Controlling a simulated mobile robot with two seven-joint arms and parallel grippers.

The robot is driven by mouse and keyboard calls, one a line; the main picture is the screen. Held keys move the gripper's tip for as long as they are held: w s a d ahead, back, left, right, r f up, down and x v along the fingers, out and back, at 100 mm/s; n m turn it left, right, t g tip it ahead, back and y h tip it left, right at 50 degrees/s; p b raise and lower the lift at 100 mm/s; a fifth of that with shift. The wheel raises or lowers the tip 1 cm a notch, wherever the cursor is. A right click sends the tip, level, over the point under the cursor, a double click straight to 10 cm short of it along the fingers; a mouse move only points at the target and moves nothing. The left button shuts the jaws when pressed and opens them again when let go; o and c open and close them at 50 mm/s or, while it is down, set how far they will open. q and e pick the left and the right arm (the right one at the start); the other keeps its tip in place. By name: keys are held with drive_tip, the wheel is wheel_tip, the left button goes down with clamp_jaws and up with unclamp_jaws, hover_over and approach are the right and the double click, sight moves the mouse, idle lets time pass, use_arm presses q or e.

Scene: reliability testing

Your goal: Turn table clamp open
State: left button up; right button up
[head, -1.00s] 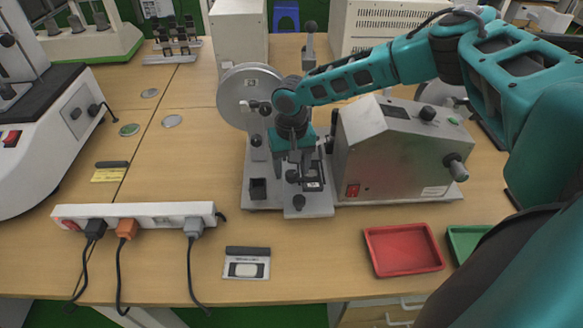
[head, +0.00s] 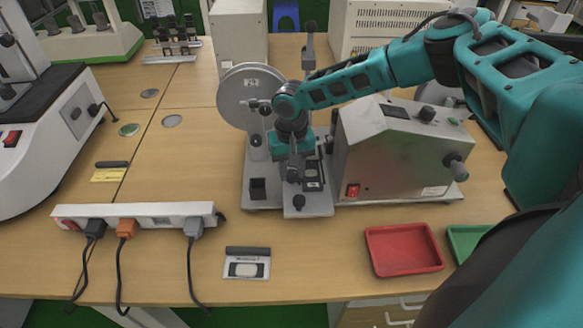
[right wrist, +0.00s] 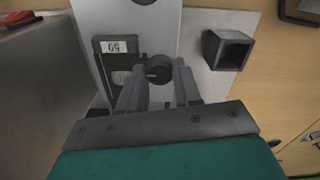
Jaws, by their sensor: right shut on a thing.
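The grey testing machine (head: 385,155) stands in the middle of the table, with a round disc (head: 245,95) at its left. A flat metal plate (head: 314,207) sits at its front, carrying a dark-framed holder (head: 313,178). My right gripper (right wrist: 159,74) points down over the plate and is shut on a dark round knob (right wrist: 159,68), which I take for the table clamp. In the right wrist view one finger is on each side of the knob, beside the labelled holder (right wrist: 118,68). In the head view my right gripper (head: 293,172) hides most of the knob. My left gripper is not in view.
A small dark square cup (head: 258,189) stands left of the plate. A front knob (head: 298,202) is close by.

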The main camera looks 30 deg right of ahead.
drive_tip(key=shift+n, duration=0.4)
drive_tip(key=n, duration=0.2)
drive_tip(key=shift+n, duration=0.4)
drive_tip(key=n, duration=0.9)
drive_tip(key=shift+n, duration=2.6)
drive_tip(key=o, duration=1)
drive_tip(key=shift+o, duration=0.2)
drive_tip(key=shift+r, duration=0.1)
